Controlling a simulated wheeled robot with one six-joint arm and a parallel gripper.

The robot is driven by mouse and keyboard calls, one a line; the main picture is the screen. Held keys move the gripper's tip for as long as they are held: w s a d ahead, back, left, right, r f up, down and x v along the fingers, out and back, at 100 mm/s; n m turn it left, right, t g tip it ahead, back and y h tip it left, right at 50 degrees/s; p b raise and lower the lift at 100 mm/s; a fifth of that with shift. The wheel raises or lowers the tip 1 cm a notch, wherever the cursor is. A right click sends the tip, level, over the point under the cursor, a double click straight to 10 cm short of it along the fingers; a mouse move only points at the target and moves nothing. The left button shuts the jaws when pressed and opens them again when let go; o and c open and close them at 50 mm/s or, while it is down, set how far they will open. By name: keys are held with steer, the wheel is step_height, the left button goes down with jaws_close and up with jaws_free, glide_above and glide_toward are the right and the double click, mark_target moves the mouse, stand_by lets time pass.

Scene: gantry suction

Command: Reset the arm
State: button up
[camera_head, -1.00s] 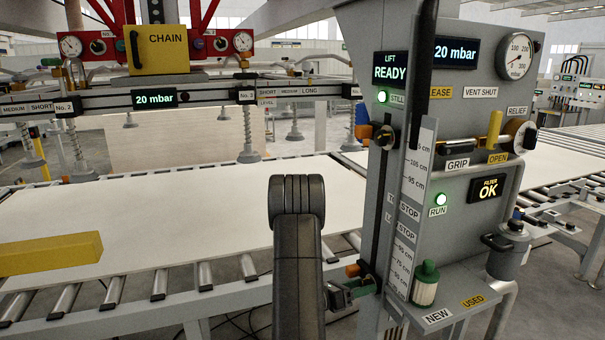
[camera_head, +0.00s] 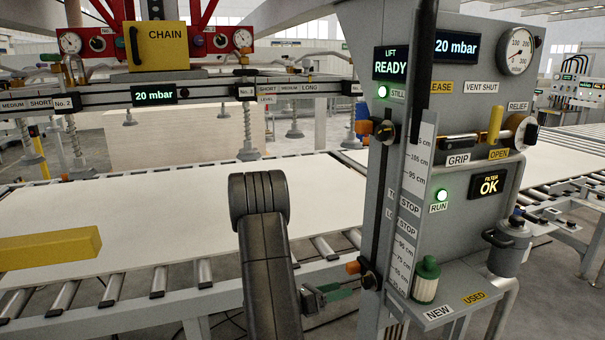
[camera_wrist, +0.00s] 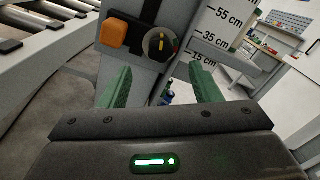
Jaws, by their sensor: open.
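My arm rises in front of the control column (camera_head: 480,120) in the head view. My gripper (camera_head: 345,291) is low at the column's left side, partly hidden behind my arm. In the wrist view my gripper (camera_wrist: 160,80) is open, its two green fingers apart with nothing between them. A lower stop with an orange knob (camera_wrist: 114,33) and a round dark dial (camera_wrist: 160,43) sits just beyond the fingers. The same orange knob (camera_head: 352,267) shows in the head view, close to the fingertips. I cannot tell whether they touch.
A scale strip (camera_head: 407,220) runs down the column. A green-capped filter (camera_head: 426,280) stands on the shelf to the right. A pale board (camera_head: 150,215) lies on the roller conveyor at left, with a yellow bar (camera_head: 50,248) over it. Suction cups hang above.

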mark_target(363, 283)
steer(key=v, duration=0.6)
steer(key=p+x, duration=0.1)
steer(key=x, duration=1.2)
steer(key=shift+d, duration=0.25)
steer(key=shift+w+d+f+m, duration=0.15)
steer(key=shift+m, duration=0.95)
steer(key=m, duration=0.4)
steer(key=shift+b, duration=0.4)
steer(key=shift+a+m, duration=0.3)
steer(key=shift+a, duration=0.05)
steer(key=b+v, duration=0.1)
steer(key=v, duration=0.8)
steer(key=shift+s, duration=0.2)
steer(key=shift+r, duration=0.2)
